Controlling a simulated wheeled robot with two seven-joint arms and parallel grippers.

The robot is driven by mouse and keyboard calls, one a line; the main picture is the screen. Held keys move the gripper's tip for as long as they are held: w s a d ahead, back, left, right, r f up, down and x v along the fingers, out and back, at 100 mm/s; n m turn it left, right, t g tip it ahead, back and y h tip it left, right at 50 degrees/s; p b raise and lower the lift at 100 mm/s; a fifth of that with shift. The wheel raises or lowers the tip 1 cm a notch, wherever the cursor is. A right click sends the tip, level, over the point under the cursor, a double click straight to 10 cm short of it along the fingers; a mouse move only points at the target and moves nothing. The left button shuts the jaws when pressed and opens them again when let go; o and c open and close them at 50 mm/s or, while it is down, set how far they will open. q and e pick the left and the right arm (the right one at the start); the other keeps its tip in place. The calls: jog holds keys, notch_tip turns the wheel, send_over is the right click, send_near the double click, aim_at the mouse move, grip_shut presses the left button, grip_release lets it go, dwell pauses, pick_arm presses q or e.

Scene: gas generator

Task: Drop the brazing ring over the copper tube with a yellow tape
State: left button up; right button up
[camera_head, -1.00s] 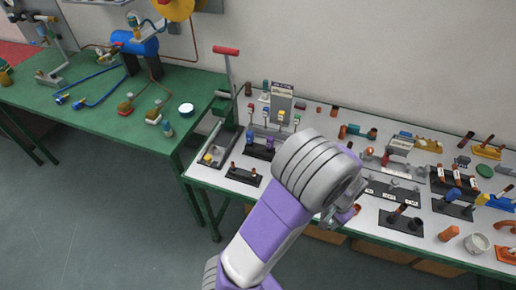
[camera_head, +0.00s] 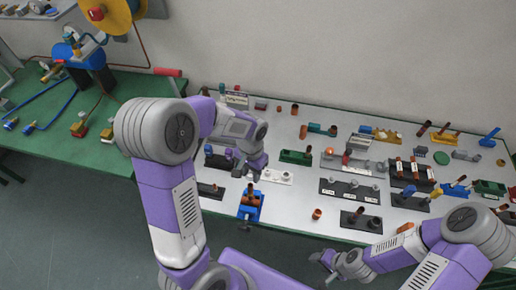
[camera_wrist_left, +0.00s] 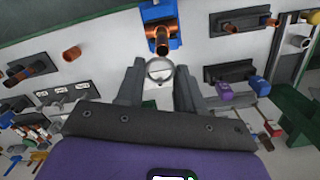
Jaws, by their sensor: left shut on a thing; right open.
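My left gripper (camera_head: 248,172) is over the white table. In the left wrist view its fingers (camera_wrist_left: 159,82) are shut on a thin silvery ring (camera_wrist_left: 159,70), the brazing ring. A copper tube (camera_wrist_left: 161,40) stands in a blue holder (camera_wrist_left: 175,12) just beyond the ring, which appears apart from it. In the head view the blue holder (camera_head: 250,212) and its copper tube (camera_head: 251,193) are below the left gripper. I cannot make out yellow tape on this tube. My right gripper (camera_head: 325,265) is open and empty off the table's front edge.
Black racks with copper pieces (camera_head: 350,190) and several small fittings crowd the right of the white table. A green fixture (camera_head: 295,157) stands right of the left gripper. A green table (camera_head: 45,125) with a blue tank (camera_head: 85,57) is at the left.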

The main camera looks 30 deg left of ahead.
aim_at(250, 185)
pick_arm(q)
jog(key=shift+w+a+r, duration=0.2)
jog(key=shift+r, duration=0.15)
jog(key=shift+s, duration=0.1)
jog(key=shift+s, duration=0.15)
notch_tip(250, 185, down, 2)
jog(key=shift+b, duration=0.8)
jog(key=shift+s+f+b, duration=0.1)
jog(key=shift+f+b, duration=1.1)
jog(key=shift+f, duration=0.2)
jog(key=shift+f, duration=0.15)
jog(key=shift+d+f+b, duration=0.1)
jog(key=shift+f+b, duration=0.7)
jog(key=shift+f, duration=0.05)
